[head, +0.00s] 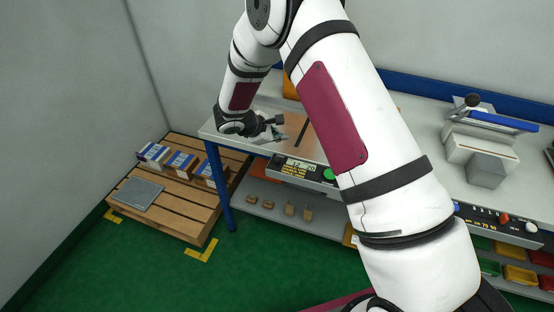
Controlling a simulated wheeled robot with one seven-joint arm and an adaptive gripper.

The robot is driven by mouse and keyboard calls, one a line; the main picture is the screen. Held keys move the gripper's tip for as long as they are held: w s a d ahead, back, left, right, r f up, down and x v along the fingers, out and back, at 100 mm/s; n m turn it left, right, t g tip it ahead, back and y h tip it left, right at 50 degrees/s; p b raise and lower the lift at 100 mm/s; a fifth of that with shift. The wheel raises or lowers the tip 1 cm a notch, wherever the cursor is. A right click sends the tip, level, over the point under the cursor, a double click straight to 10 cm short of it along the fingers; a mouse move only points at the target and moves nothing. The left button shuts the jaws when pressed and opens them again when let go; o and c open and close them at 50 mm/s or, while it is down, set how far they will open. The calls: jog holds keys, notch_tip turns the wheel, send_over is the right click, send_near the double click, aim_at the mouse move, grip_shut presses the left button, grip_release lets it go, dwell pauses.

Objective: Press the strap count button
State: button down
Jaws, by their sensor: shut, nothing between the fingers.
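A machine with a brown top (300,128) and a dark front panel (290,172) sits on the workbench. The panel carries a small display (300,165) and a round green button (328,174). Which control is the strap count button is too small to tell. My gripper (282,128) is shut and empty, near the left side of the brown top, above and behind the panel. Whether it touches the top I cannot tell. My arm hides the right part of this machine.
A wooden pallet (195,222) with several small boxes (180,163) and a grey plate (138,193) stands on the floor at left. The lower shelf (300,221) holds small brown blocks.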

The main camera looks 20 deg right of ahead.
aim_at(278, 160)
jog(key=shift+f+b, duration=0.65)
jog(key=shift+f, duration=2.8)
jog(key=shift+f, duration=0.1)
jog(key=shift+f, duration=0.3)
jog(key=shift+f+b, duration=0.3)
jog(key=shift+f, duration=0.25)
jog(key=shift+r, duration=1)
jog(key=shift+r, duration=0.1)
jog(key=shift+r+p, duration=0.7)
jog(key=shift+r, duration=1.7)
